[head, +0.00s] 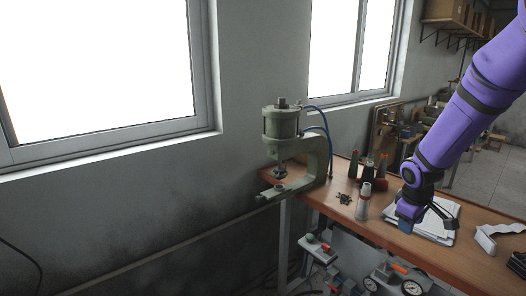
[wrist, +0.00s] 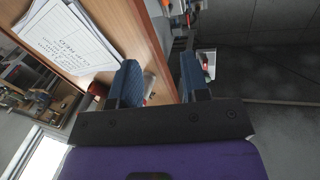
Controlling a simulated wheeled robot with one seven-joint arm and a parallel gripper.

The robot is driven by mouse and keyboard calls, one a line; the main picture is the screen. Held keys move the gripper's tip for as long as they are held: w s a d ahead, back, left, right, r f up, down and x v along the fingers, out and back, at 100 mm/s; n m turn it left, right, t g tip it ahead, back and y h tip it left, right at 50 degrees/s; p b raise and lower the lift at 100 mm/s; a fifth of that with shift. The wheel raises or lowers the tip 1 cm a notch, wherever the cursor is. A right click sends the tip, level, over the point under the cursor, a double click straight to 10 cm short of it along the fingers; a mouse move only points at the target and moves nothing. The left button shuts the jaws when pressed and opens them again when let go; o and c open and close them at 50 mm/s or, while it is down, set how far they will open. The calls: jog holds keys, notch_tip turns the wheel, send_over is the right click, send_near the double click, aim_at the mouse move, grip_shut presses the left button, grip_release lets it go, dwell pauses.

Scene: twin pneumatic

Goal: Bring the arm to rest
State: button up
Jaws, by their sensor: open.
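My arm (head: 460,120) is purple with dark joints and reaches in from the upper right in the head view. My gripper (head: 407,212) hangs over the wooden bench, in front of a stack of white papers. In the wrist view my gripper (wrist: 162,85) has its two blue fingers apart, with nothing held between them. The bench edge and the floor beyond show past the fingers. The papers (wrist: 62,38) lie to the left of the fingers in the wrist view and carry writing.
A green pneumatic press (head: 283,125) stands at the bench's left end. Bottles (head: 364,200) and small dark parts (head: 344,198) lie on the bench (head: 385,243) between press and gripper. A white object (head: 486,240) lies at right. Gauges (head: 385,280) sit below the bench.

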jog(key=s+a+r+m+t, duration=0.1)
jog(key=s+a+r, duration=0.15)
jog(key=r, duration=0.25)
jog(key=s+a+r+m, duration=0.1)
jog(key=s+r, duration=0.2)
jog(key=r, duration=0.3)
jog(key=s+a+r+m, duration=0.1)
jog(key=s+a+r, duration=0.1)
jog(key=s+r, duration=0.2)
jog(key=s+a+r+m+t+y, duration=0.1)
jog(key=s+a+r, duration=0.2)
jog(key=s, duration=0.8)
jog(key=s+a+r+m+t+y, duration=0.1)
jog(key=s+a+r+m, duration=0.1)
jog(key=s+r, duration=0.3)
jog(key=s+a, duration=0.1)
jog(key=s, duration=0.1)
jog(key=shift+s+a+r, duration=0.15)
jog(key=shift+s+r, duration=0.15)
jog(key=shift+r, duration=0.05)
